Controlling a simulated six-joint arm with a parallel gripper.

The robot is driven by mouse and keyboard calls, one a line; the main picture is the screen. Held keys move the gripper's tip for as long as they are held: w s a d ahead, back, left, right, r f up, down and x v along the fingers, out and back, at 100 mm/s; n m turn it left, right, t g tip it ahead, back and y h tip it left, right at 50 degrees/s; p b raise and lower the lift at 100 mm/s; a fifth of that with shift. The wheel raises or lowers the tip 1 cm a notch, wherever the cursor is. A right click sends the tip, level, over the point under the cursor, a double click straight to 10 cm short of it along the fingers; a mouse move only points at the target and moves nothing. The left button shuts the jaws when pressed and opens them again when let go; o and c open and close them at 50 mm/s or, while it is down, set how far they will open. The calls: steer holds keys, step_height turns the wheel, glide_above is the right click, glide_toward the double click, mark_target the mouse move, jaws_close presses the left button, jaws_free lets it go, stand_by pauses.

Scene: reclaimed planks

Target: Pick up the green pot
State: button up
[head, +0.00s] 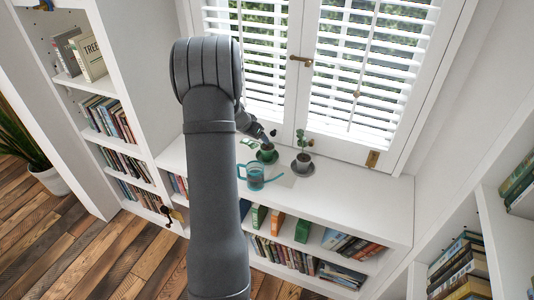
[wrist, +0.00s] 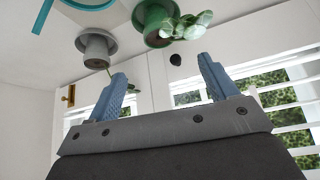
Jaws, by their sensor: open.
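The green pot (head: 267,156) stands on the white shelf top below the window, with a plant in it. In the wrist view the green pot (wrist: 152,20) shows at the top, upside down, with green leaves beside it. My gripper (wrist: 166,76) is open, its two blue fingers apart with nothing between them. In the head view my gripper (head: 266,137) is just above and behind the green pot, partly hidden by my arm. I cannot tell the exact gap between them.
A grey pot (head: 302,164) with a plant stands right of the green pot; it also shows in the wrist view (wrist: 97,46). A teal watering can (head: 254,178) stands in front. The window blinds (head: 365,70) are close behind. The shelf top (head: 365,205) is clear to the right.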

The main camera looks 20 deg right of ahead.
mark_target(267, 147)
steer(key=x, duration=1.5)
steer(key=shift+d, duration=0.2)
steer(key=shift+r, duration=0.1)
steer(key=c, duration=1.3)
steer(key=shift+c, duration=0.2)
